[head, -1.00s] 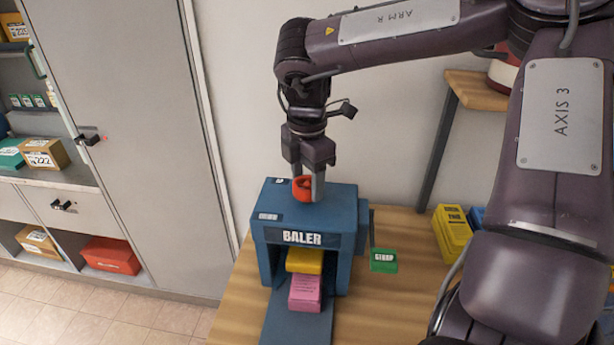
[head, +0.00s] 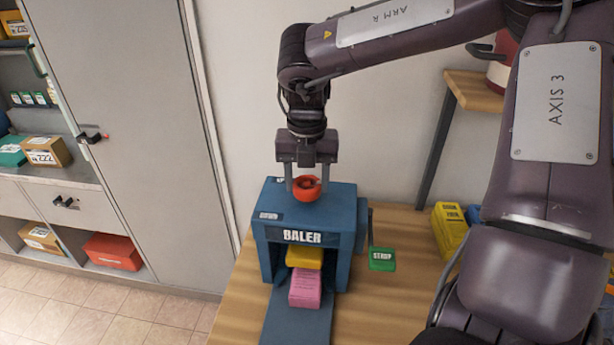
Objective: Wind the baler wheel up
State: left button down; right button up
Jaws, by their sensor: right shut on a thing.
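The blue baler (head: 344,206) stands on the wooden table. Its red wheel (head: 306,195) sits on top of it. My right gripper (head: 306,186) points down from above, with one finger on each side of the wheel, shut on it. My left gripper is not in view.
A green strap block (head: 382,259) lies right of the baler on the table (head: 365,318). A grey cabinet (head: 120,120) and shelves with parcels are at the left. A wooden shelf (head: 474,92) is behind at the right.

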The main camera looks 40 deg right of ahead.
aim_at(307, 182)
jog(key=n, duration=0.6)
jog(key=shift+w+r+p, duration=0.15)
jog(key=shift+r+p, duration=0.05)
jog(key=shift+p, duration=0.15)
jog(key=n, duration=0.6)
jog(key=shift+n+p, duration=0.3)
jog(key=shift+n, duration=0.1)
jog(key=n+p, duration=0.1)
jog(key=n, duration=0.5)
jog(key=n+p, duration=0.1)
jog(key=n, duration=0.5)
jog(key=shift+n, duration=0.4)
jog(key=o, duration=1)
jog(key=shift+f, duration=0.1)
notch_tip(307, 182, up, 8)
jog(key=shift+f+b, duration=0.1)
jog(key=shift+b, duration=0.25)
